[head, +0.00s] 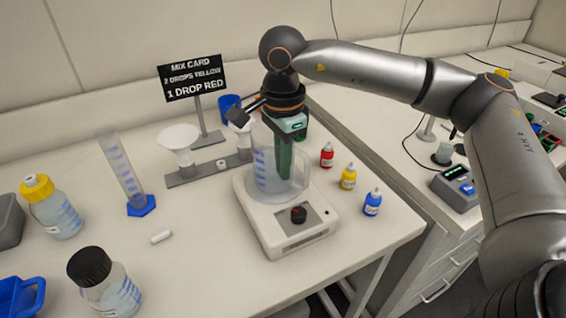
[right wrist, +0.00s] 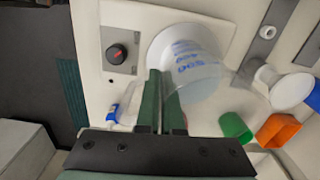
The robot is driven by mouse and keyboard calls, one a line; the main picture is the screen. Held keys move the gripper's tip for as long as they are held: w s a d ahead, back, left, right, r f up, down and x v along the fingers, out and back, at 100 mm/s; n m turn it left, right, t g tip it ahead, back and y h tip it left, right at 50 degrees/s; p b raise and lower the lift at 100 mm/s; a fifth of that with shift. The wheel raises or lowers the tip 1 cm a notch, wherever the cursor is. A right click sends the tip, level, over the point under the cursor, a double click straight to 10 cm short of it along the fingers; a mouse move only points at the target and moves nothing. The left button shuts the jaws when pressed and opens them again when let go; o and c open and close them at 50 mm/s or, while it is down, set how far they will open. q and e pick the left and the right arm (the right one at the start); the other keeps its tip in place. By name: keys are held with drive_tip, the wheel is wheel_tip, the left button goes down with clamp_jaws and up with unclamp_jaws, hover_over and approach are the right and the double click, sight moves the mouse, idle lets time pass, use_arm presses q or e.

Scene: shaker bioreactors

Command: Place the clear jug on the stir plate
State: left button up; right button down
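The clear jug (head: 264,166), with blue markings, is upright at the stir plate (head: 290,237). Its base appears to sit on the plate's round top; a tiny gap cannot be ruled out. In the right wrist view the jug (right wrist: 200,62) overlaps the round top of the stir plate (right wrist: 118,82). My right gripper (head: 285,172) points down at the jug's handle side. In the right wrist view its green fingers (right wrist: 166,80) are close together at the jug's side, seemingly on the handle. The exact contact is partly hidden. My left gripper is not in view.
Red (head: 327,155), yellow (head: 349,177) and blue (head: 373,202) dropper bottles stand right of the plate. A rack with white funnels (head: 180,142), a graduated cylinder (head: 126,172), a mix card sign (head: 191,78) and capped bottles (head: 103,282) stand left and behind. A white stir bar (head: 161,237) lies on the table.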

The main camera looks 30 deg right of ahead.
drive_tip(key=shift+f, duration=0.2)
drive_tip(key=c, duration=1.1)
unclamp_jaws()
drive_tip(key=shift+r, duration=0.1)
wheel_tip(320, 180, up, 12)
drive_tip(key=shift+r, duration=0.2)
